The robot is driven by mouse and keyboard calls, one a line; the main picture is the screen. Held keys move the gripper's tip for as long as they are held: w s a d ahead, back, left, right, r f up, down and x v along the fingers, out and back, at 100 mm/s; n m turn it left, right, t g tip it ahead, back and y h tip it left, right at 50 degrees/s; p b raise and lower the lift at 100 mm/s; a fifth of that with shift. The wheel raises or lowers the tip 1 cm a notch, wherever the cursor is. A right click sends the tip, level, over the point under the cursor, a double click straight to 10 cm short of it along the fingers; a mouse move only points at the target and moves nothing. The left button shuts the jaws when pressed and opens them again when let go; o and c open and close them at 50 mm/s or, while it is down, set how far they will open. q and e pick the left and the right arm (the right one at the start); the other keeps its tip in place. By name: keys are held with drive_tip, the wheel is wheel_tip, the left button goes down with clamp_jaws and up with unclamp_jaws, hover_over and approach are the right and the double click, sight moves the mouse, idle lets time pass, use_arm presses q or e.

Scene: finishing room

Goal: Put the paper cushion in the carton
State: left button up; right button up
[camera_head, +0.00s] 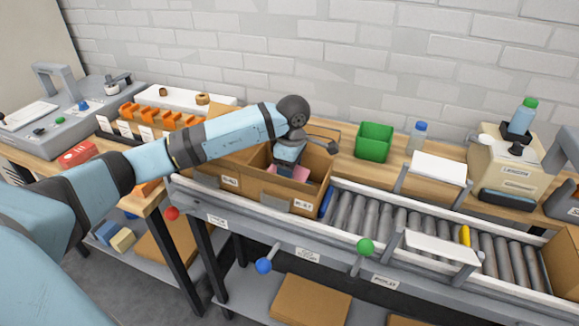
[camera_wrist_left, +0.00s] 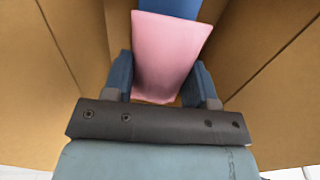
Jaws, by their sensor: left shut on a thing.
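The open brown carton (camera_head: 291,200) stands on the left end of the roller conveyor, its flaps folded out. My left gripper (camera_head: 285,168) reaches down inside it from above. In the left wrist view the gripper (camera_wrist_left: 162,78) is shut on a pink pad (camera_wrist_left: 168,45), which looks like the paper cushion. The pad also shows as a small pink patch in the head view (camera_head: 300,173). The carton's brown walls (camera_wrist_left: 270,45) rise on both sides of the fingers. A blue thing (camera_wrist_left: 170,8) lies beyond the pad. Whether the pad touches the carton floor I cannot tell.
A green bin (camera_head: 374,142) and a capped bottle (camera_head: 417,137) stand behind the conveyor. A label machine (camera_head: 510,165) stands at the right. An orange-divided rack (camera_head: 150,125) is at the left.

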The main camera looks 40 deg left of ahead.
idle(0.4)
use_arm(q)
drive_tip(key=o, duration=1)
drive_tip(key=shift+r, duration=0.15)
drive_tip(key=shift+r+p, duration=0.65)
drive_tip(key=shift+r, duration=0.3)
drive_tip(key=shift+r, duration=0.1)
